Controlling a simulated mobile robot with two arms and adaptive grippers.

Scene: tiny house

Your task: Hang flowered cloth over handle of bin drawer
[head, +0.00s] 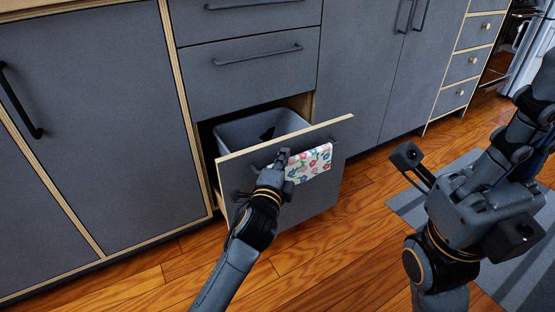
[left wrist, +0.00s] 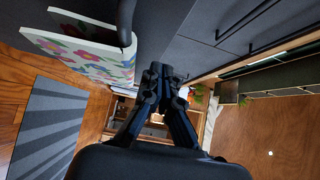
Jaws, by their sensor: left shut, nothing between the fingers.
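The bin drawer (head: 305,205) is pulled out, with a grey bin (head: 235,130) inside. The flowered cloth (head: 313,163), white with coloured flowers, is at the drawer's front, along its handle. In the left wrist view the cloth (left wrist: 95,55) appears folded in layers beside the curved dark end of the handle (left wrist: 125,20); how it wraps the bar is partly hidden. My left gripper (head: 283,155) is in front of the drawer at the cloth's left end. In the left wrist view its fingers (left wrist: 163,75) are together and empty, apart from the cloth. My right gripper (head: 462,195) is open and empty, off to the right.
Closed drawers (head: 250,65) stand above the bin drawer. Grey cabinet doors (head: 95,120) are on the left, with more cabinets (head: 375,60) to the right. A grey striped rug (head: 410,205) lies on the wooden floor (head: 330,255), which is otherwise clear.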

